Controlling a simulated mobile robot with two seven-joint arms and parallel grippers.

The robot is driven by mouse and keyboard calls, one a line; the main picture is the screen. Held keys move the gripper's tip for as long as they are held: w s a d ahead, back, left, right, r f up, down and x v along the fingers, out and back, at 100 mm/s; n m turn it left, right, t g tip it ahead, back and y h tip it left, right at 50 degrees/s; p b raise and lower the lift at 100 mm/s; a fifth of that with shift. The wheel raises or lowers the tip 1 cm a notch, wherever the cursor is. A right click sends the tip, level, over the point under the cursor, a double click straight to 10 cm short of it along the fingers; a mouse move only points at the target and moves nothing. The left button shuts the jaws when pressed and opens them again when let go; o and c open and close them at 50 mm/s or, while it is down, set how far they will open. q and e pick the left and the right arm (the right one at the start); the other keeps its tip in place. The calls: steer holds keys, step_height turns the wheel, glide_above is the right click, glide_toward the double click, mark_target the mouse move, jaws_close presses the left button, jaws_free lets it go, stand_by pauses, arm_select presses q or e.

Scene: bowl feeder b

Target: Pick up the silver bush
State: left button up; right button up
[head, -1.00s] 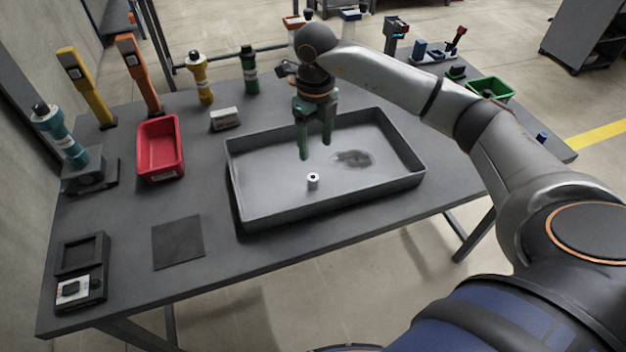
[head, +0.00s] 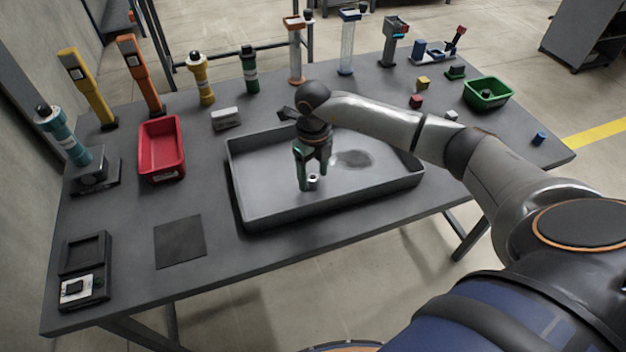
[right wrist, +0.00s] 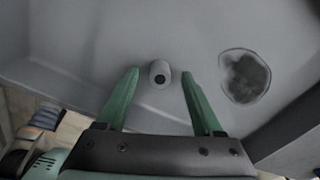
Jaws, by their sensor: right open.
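The silver bush (head: 313,182) is a small cylinder with a dark centre hole, standing in the large grey tray (head: 262,213). My right gripper (head: 312,184) is low in the tray at the bush, with its green fingers pointing down. In the right wrist view, the bush (right wrist: 159,74) lies between the tips of the open gripper (right wrist: 159,80), with a gap on both sides. The fingers look apart from it. My left gripper is not in view.
The tray's raised walls surround the bush, with a dark patch (head: 352,158) on its floor. A red bin (head: 162,150) stands left of the tray and a green bin (head: 487,94) at the right. Several coloured posts line the back. A dark square mat (head: 180,242) lies front left.

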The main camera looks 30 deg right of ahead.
jaws_close()
stand_by(0.3)
steer(key=shift+r, duration=0.15)
